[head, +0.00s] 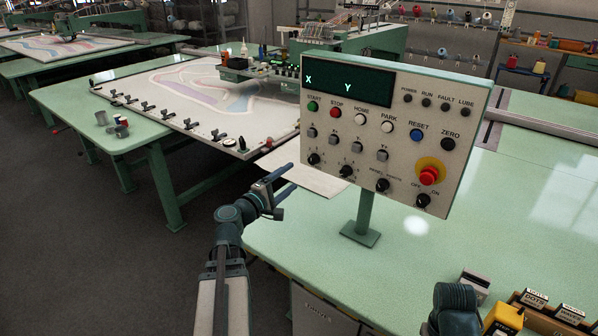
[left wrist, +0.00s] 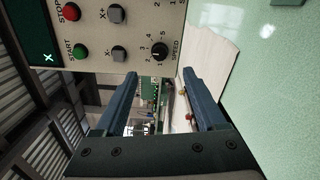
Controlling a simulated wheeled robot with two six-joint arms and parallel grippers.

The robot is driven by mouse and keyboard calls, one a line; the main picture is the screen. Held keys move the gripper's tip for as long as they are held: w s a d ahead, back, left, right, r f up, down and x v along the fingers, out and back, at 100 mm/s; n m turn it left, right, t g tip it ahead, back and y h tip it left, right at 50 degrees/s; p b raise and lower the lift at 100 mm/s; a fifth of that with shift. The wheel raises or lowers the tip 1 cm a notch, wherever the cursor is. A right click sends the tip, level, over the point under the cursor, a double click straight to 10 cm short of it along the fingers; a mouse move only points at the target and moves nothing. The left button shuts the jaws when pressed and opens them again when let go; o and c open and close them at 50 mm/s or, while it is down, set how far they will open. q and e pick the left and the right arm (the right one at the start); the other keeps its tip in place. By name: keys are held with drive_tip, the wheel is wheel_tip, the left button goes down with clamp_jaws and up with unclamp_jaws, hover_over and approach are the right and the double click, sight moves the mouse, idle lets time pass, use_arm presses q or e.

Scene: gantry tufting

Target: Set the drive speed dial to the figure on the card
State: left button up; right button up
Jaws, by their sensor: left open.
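The speed dial (head: 314,158) is a black knob at the lower left of the upright control panel (head: 440,110). In the left wrist view the panel appears turned on its side, and the dial (left wrist: 159,50) has small figures around it and the word SPEED beside it; its setting is too small to read surely. My left gripper (head: 291,177) is open and empty, below and left of the dial, apart from it. In the left wrist view its fingertips (left wrist: 160,76) spread on either side below the dial. I cannot make out a card with a readable figure. My right gripper is not in view.
More black knobs (head: 346,171), push buttons and a red emergency stop (head: 429,175) crowd the panel. A green post (head: 364,210) holds it over the green table (head: 410,270). A pale sheet (head: 310,172) lies behind. Labelled boxes (head: 535,298) stand at front right.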

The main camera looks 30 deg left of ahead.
use_arm(q)
drive_tip(key=shift+s+a, duration=0.15)
drive_tip(key=shift+s, duration=1.3)
drive_tip(key=d+f+m+g+h+p, duration=0.1)
drive_tip(key=d+f+m+g+h, duration=0.35)
drive_tip(key=d, duration=0.85)
drive_tip(key=d+f+m+g+h+p, duration=0.15)
drive_tip(key=d+f+m+g, duration=0.55)
drive_tip(key=d, duration=0.7)
drive_tip(key=s+d+f+m+g, duration=0.1)
drive_tip(key=s+d+m, duration=0.1)
drive_tip(key=s+d+f+m+g+y, duration=0.1)
drive_tip(key=d+f+m, duration=0.1)
drive_tip(key=d, duration=0.1)
drive_tip(key=s+d+f+m+g, duration=0.1)
drive_tip(key=s+d+m, duration=0.1)
drive_tip(key=d, duration=0.1)
drive_tip(key=shift+s+d+f+g+y+p, duration=0.2)
drive_tip(key=shift+s+d+g+y+p, duration=0.05)
drive_tip(key=shift+s+g+y+p, duration=0.15)
drive_tip(key=s+d+f+m+g+y+p, duration=0.1)
drive_tip(key=s+d+m+g+y, duration=0.1)
drive_tip(key=s+m+y, duration=0.3)
drive_tip(key=shift+s+d+f+g+y, duration=0.3)
drive_tip(key=shift+s+g+y, duration=0.25)
drive_tip(key=shift+s+y, duration=0.6)
